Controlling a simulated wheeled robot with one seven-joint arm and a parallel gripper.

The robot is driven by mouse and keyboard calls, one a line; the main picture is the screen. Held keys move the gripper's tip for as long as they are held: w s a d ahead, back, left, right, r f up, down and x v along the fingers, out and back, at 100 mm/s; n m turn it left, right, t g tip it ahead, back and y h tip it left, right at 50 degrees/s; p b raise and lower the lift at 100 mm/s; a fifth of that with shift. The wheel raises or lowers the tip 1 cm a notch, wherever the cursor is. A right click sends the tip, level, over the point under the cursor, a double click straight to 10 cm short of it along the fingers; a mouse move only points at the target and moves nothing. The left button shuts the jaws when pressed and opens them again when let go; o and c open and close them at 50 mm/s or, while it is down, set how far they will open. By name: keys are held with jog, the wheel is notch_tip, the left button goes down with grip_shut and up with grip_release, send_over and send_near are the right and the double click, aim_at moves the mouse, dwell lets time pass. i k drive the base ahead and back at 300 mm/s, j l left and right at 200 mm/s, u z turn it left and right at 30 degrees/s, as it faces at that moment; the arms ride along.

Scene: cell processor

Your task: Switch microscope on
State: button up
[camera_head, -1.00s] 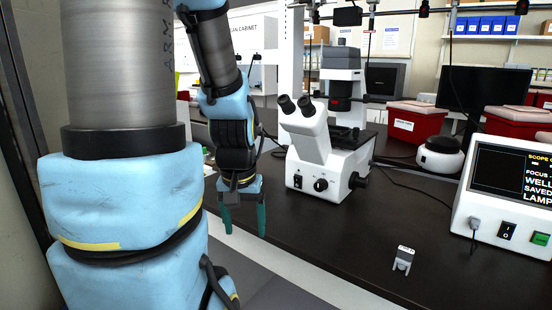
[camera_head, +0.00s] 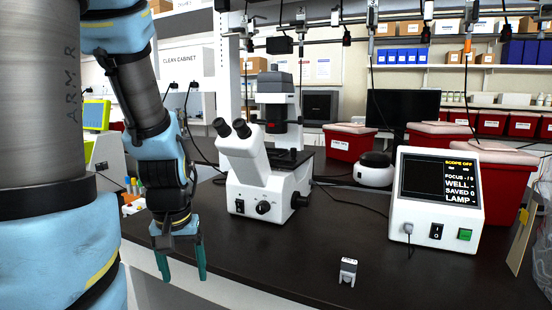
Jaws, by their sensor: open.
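The white microscope (camera_head: 262,170) stands on the dark bench, with black eyepieces, and a small black switch (camera_head: 239,206) and a round knob on its lower front. A white control box (camera_head: 436,200) stands to its right. Its screen reads "SCOPE OFF", and its front has a black rocker switch (camera_head: 436,231) and a green button (camera_head: 464,234). My gripper (camera_head: 184,272) hangs down with its two teal fingers apart and empty. It is at the bench's front edge, left of and nearer than the microscope, touching neither device.
A small grey-white plug-like piece (camera_head: 347,271) stands on the bench front. A round white device (camera_head: 373,170) and red bins (camera_head: 348,143) are behind. A dark monitor (camera_head: 402,106) stands at the back. Cables run across the bench. The bench between the microscope and control box is mostly clear.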

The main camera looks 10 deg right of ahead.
aim_at(239, 205)
jog(key=k+u, duration=0.1)
jog(key=u, duration=0.35)
jog(key=k+j+u, duration=0.1)
jog(key=u, duration=0.3)
jog(key=k+j+u, duration=0.1)
jog(key=u, duration=0.35)
